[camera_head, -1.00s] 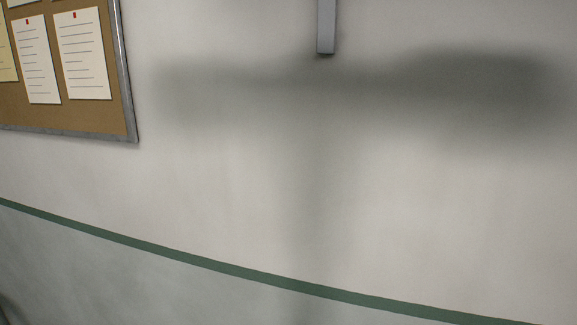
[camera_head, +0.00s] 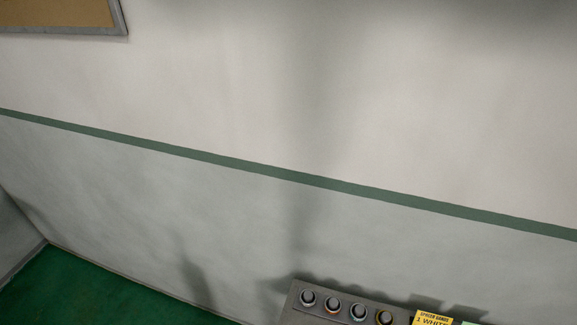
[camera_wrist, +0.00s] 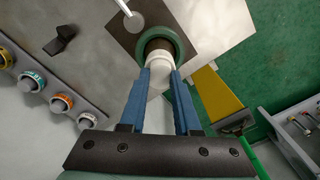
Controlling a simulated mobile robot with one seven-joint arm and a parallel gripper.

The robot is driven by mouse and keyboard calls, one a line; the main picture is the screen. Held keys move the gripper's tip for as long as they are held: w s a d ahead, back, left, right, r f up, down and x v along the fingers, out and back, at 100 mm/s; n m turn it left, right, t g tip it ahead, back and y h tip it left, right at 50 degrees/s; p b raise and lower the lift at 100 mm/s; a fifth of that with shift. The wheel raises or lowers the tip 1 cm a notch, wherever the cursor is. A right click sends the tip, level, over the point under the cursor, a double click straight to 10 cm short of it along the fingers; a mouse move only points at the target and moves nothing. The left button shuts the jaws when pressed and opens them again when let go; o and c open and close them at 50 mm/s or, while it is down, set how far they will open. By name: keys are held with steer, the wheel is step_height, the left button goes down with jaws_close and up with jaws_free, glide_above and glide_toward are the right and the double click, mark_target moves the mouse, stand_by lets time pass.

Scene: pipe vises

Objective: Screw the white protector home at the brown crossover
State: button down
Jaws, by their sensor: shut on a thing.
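In the wrist view my gripper (camera_wrist: 161,76) has two blue fingers, one on each side of a white round piece, which looks like the white protector (camera_wrist: 158,62). The fingers are shut on it. Just beyond the protector is a dark brown round end (camera_wrist: 157,43), perhaps the brown crossover, inside a green ring (camera_wrist: 178,40). The protector overlaps the near side of the brown end in the picture. I cannot tell whether their threads are engaged or how far. The head view shows neither my gripper nor these parts.
A grey panel with several knobs (camera_wrist: 30,80) is at left in the wrist view; its knobs also show in the head view (camera_head: 333,305). A yellow card (camera_head: 432,318) is beside it. A grey drawer or tray (camera_wrist: 300,130) stands at right, over green floor.

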steer(key=c, duration=0.9)
jaws_free()
steer(key=shift+o, duration=0.2)
steer(key=n, duration=0.4)
steer(key=shift+n, duration=0.3)
steer(key=n, duration=0.5)
steer(key=shift+n, duration=0.4)
jaws_close()
steer(key=shift+w, duration=0.1)
